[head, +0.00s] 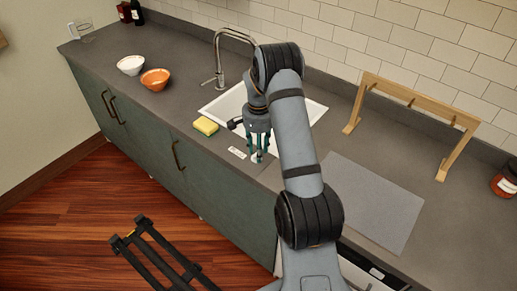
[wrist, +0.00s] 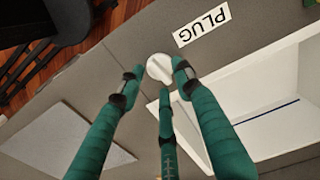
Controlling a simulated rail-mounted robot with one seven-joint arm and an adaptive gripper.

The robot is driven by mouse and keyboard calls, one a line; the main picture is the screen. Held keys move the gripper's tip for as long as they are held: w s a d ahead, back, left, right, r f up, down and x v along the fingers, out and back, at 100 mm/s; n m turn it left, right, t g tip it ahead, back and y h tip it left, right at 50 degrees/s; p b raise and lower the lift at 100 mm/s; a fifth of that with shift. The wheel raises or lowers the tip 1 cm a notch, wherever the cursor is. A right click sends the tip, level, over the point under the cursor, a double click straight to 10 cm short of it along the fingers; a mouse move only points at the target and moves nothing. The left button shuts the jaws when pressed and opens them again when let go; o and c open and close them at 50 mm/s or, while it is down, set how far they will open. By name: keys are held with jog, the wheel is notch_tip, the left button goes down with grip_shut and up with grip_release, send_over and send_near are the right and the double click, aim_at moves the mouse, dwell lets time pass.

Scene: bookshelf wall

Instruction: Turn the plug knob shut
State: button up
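The plug knob (wrist: 160,68) is a small, round, whitish knob on the grey counter, beside a white label reading PLUG (wrist: 202,24). The label also shows in the head view (head: 237,152), at the front of the sink. My gripper (wrist: 156,77) has teal fingers, spread apart with the knob between and just beyond their tips in the wrist view. In the head view my gripper (head: 257,154) points down at the counter by the sink's front edge. I cannot tell whether the fingertips touch the knob.
The white sink (head: 316,108) with its curved faucet (head: 218,62) lies behind my gripper. A yellow sponge (head: 206,126) is to its left. Orange (head: 155,79) and white (head: 130,65) bowls stand farther left. A grey mat (head: 368,200) and wooden rack (head: 440,109) are at right.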

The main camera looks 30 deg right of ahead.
jog(key=shift+f, duration=0.15)
jog(key=shift+c, duration=0.9)
grip_shut()
